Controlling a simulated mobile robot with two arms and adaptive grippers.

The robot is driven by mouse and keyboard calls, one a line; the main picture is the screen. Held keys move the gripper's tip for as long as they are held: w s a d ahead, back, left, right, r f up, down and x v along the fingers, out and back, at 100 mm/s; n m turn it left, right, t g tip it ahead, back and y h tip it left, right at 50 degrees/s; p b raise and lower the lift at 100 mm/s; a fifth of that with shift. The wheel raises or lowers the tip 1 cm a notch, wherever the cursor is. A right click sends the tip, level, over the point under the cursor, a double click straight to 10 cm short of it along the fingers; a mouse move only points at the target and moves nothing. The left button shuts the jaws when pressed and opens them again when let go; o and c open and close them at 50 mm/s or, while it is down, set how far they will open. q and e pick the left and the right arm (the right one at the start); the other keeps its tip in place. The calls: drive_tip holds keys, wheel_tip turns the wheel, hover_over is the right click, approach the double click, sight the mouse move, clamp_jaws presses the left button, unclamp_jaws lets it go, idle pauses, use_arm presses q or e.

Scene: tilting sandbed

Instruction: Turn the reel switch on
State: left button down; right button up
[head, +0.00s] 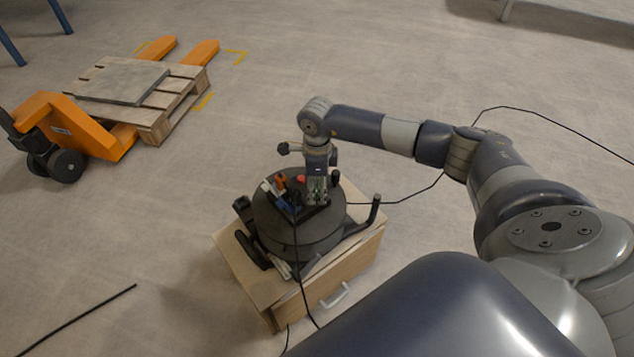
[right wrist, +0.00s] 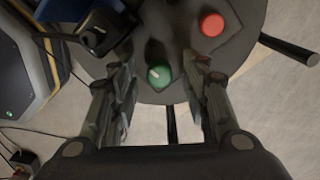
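The reel (head: 298,232) is a round black drum on a black frame, standing on a wooden box. In the right wrist view, its dark top (right wrist: 245,12) carries a round green knob (right wrist: 159,77) with a pale pointer mark, and a red button (right wrist: 212,25). The red button also shows in the head view (head: 301,179); the green knob is hidden there. My right gripper (head: 318,197) points down over the reel's top. In the right wrist view its fingers are apart, one on each side of the green knob, with visible gaps. My left gripper is not in view.
Plugs and cables sit beside the gripper on the reel's top. The wooden box (head: 345,270) has a pale handle. Black cables run across the floor. An orange pallet jack (head: 75,130) with a wooden pallet (head: 155,120) stands at the upper left. The floor between is clear.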

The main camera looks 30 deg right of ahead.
sight(317, 190)
drive_tip(key=shift+r, duration=0.1)
wheel_tip(317, 190, up, 12)
idle(0.5)
idle(0.4)
